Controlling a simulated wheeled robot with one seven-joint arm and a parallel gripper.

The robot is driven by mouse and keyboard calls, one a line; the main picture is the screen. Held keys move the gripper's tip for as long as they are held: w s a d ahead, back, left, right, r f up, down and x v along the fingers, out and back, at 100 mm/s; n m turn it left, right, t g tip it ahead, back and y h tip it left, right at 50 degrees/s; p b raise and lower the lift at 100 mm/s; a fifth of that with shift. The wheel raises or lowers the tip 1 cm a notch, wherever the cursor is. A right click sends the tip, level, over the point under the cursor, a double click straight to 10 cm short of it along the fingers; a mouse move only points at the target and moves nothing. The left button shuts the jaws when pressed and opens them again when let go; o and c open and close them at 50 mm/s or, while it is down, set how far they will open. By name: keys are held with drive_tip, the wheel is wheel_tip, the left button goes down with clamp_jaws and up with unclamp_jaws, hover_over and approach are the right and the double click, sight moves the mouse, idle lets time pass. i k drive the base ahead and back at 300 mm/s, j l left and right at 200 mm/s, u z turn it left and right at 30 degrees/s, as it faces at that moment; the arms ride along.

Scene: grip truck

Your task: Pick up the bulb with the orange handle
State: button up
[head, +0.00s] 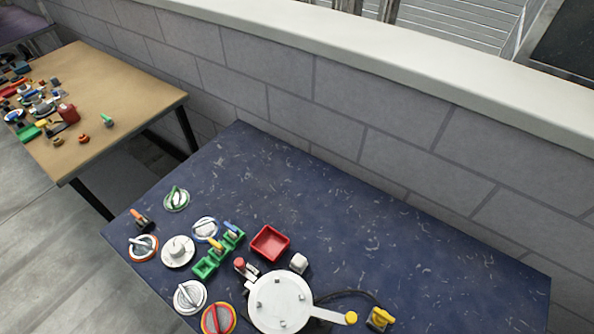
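I cannot tell for certain which piece is the bulb with the orange handle. One candidate is a small piece with an orange-brown upper part and a dark base (142,220) at the left edge of the blue table (400,240). Just below it lies a round piece with an orange rim and a pale handle (142,247). At the bottom edge lies a round piece with a yellow-orange rim and a red handle (218,319). All are small in the head view. My gripper does not show.
A red tray (270,243), green bins (206,267) and a white disc with a yellow-tipped lever (280,302) stand near other round pieces. The blue table's right side is mostly clear. A grey block wall (350,110) runs behind. A cluttered wooden table (130,100) stands left.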

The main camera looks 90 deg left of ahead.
sight(140, 220)
drive_tip(key=u, duration=1.6)
drive_tip(key=k+u, duration=0.2)
drive_tip(key=u, duration=0.15)
drive_tip(key=k+u, duration=0.15)
drive_tip(key=u, duration=0.25)
drive_tip(key=k+j+u, duration=0.1)
drive_tip(key=u, duration=0.25)
drive_tip(key=k+j, duration=0.05)
drive_tip(key=k, duration=0.05)
